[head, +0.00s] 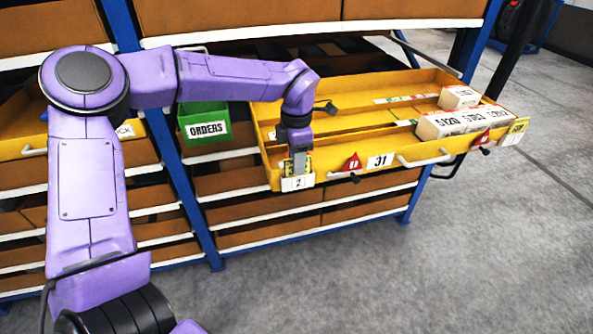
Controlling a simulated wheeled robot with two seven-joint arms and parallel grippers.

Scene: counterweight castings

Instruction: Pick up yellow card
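A yellow card (517,126) with dark print stands at the right front corner of the pulled-out yellow drawer (330,168), above a small white label. My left gripper (298,168) points down at the drawer's left front corner, just above a white label (297,183) marked with a dark figure. It is far to the left of that yellow card. A small yellowish patch shows at the fingers; I cannot tell whether it is a card or part of the drawer. The finger gap is too small to judge. My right gripper is not in view.
White boxes (462,122) stand at the drawer's right end. The drawer front carries a white handle (425,160), red triangular tags (353,162) and a "31" label (380,161). A green "ORDERS" bin (205,124) hangs left. Open grey floor (450,260) lies in front and right.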

